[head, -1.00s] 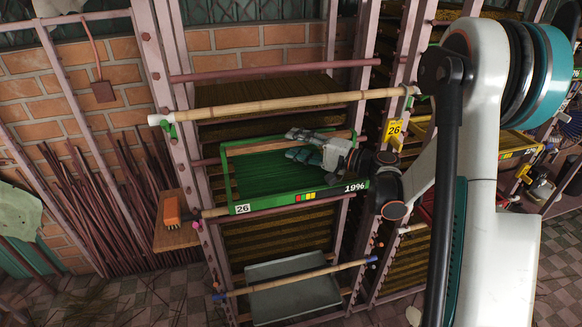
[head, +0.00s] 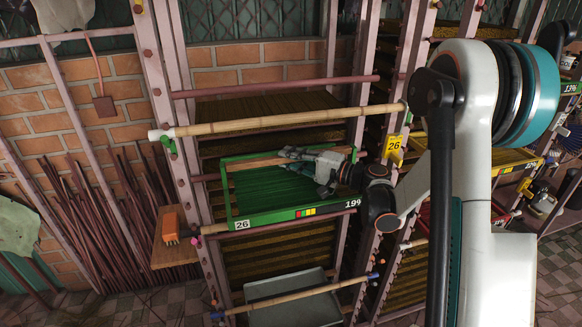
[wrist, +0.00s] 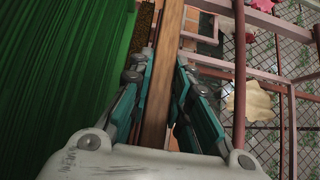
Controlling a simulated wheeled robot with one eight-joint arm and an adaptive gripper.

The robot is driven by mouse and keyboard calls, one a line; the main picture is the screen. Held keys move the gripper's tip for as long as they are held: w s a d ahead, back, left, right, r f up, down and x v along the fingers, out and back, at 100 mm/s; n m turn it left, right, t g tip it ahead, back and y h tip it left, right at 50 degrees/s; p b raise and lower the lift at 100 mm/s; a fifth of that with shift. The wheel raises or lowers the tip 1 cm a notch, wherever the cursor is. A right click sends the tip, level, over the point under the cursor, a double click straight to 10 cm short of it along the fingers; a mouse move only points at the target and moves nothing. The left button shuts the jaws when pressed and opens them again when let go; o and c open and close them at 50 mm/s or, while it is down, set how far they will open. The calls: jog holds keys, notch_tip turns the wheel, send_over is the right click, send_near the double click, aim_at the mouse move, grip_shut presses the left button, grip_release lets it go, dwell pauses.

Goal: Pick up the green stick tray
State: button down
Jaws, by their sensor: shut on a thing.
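The green stick tray (head: 275,219) sits in the rack at mid height, with a "26" label at the front left and a partly covered number at the front right. Green sticks fill it, and they also show in the wrist view (wrist: 60,80). My gripper (head: 284,153) reaches over the tray from the right. In the wrist view, the fingers of my gripper (wrist: 165,82) lie on both sides of this rail (wrist: 157,110). My arm hides the tray's right end.
A bamboo pole (head: 290,121) crosses the rack above the tray. Another pole (head: 295,299) and a grey tray (head: 285,288) are below. A yellow "26" tag (head: 393,147) hangs to the right. An orange brush (head: 170,226) stands on a small shelf at left.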

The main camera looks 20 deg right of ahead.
jog(key=shift+r, duration=0.65)
jog(key=shift+s+r+p, duration=0.25)
jog(key=shift+r+p, duration=0.2)
jog(key=shift+r, duration=0.15)
jog(key=shift+s+r+p, duration=0.25)
jog(key=shift+r+p, duration=0.2)
jog(key=shift+r, duration=0.1)
jog(key=s+p, duration=0.1)
jog(key=s, duration=1.6)
jog(key=shift+p, duration=0.3)
